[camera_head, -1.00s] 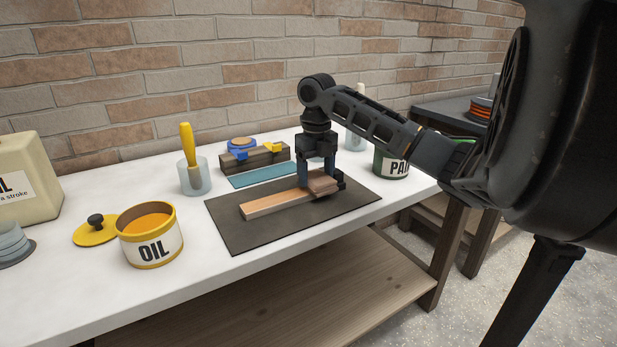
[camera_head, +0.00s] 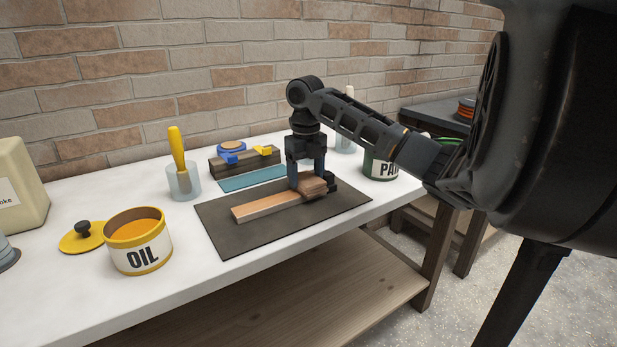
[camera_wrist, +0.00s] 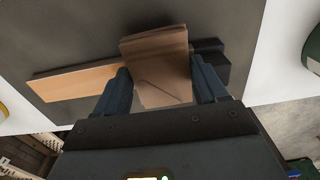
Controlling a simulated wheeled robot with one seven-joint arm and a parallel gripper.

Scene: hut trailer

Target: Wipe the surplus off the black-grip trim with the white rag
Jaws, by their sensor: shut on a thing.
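The trim (camera_head: 262,207) is a light wooden strip lying flat on a dark grey mat (camera_head: 233,238). Its black grip (camera_wrist: 210,47) is at the right end in the wrist view. My gripper (camera_head: 306,179) is shut on a folded brown piece, seemingly the rag (camera_wrist: 158,60), which looks brown rather than white here. The rag lies across the strip near the black grip and hides part of the wood under it. It seems to touch the strip's top. My fingers stand on either side of the rag in the wrist view.
An open oil tin (camera_head: 140,245) and its yellow lid (camera_head: 82,238) stand at left. A glass with a yellow-handled tool (camera_head: 177,150), a dark block with blue and yellow parts (camera_head: 243,161) and a teal mat (camera_head: 255,178) are behind. A paint can (camera_head: 380,166) stands right.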

